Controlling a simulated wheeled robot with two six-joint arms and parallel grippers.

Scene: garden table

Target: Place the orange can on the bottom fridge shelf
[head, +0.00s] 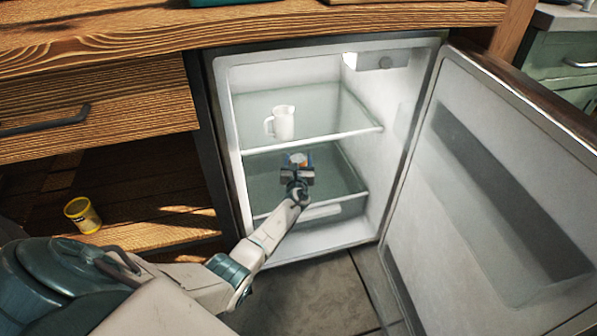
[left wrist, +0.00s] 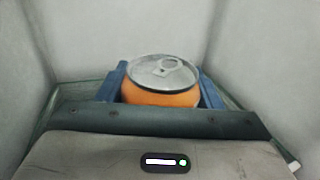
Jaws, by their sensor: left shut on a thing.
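The orange can (left wrist: 161,97) is upright between the blue fingers of my left gripper (left wrist: 164,88) in the left wrist view, its silver top with the pull tab facing up. In the head view the left gripper (head: 297,166) reaches inside the open fridge, between the upper shelf and the lower shelf. Only a little of the can (head: 298,158) shows there past the fingers. The bottom fridge shelf (head: 335,198) is glass and lies below the gripper. Whether the can touches it I cannot tell. My right gripper is not in view.
A white jug (head: 281,122) stands on the upper fridge shelf (head: 340,136), above and left of my gripper. The fridge door (head: 490,180) is open to the right. A yellow tin (head: 82,215) stands in the wooden cubby at left. The lower shelf's right side looks clear.

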